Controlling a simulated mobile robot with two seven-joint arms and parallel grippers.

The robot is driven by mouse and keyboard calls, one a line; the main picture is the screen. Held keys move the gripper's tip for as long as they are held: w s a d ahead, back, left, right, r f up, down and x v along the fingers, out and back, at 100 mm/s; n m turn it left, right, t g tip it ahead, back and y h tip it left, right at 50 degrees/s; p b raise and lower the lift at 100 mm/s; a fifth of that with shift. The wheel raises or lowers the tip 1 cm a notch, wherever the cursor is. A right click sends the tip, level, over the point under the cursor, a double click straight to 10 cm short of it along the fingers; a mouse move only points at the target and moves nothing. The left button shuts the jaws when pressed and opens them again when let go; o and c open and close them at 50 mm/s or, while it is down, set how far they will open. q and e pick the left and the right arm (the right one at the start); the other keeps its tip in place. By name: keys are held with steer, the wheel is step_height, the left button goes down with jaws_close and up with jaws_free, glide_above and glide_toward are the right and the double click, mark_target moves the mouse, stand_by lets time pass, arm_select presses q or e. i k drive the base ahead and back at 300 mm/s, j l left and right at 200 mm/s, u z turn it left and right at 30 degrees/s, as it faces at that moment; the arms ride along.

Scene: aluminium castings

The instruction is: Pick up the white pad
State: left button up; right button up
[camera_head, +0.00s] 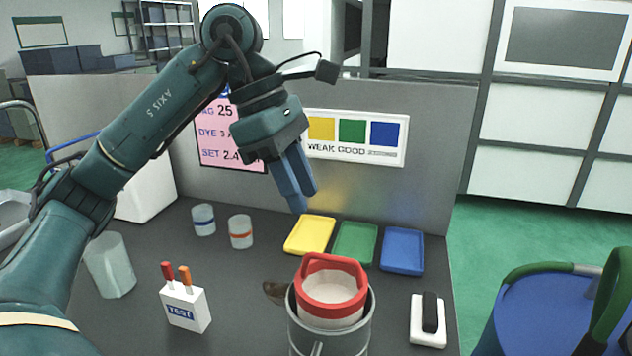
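A white pad (417,332) lies flat on the dark table near its right front edge. A black block-like grip (430,312) stands on top of it. My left gripper (304,202) has blue fingers and hangs, pointing down, over the back of the table near the yellow tray. It is well above and to the left of the pad, apart from it. The fingers overlap from this angle, so any gap between them is hidden. Nothing shows held in it. My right gripper is not in view.
A metal pot (354,333) holding a red-rimmed container (333,277) stands left of the pad. Yellow (310,235), green (354,243) and blue (402,250) trays lie behind. A white TEST box (186,308) and cups stand left. A grey panel (432,150) closes the back.

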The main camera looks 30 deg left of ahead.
mark_target(428, 326)
steer(key=k, duration=1)
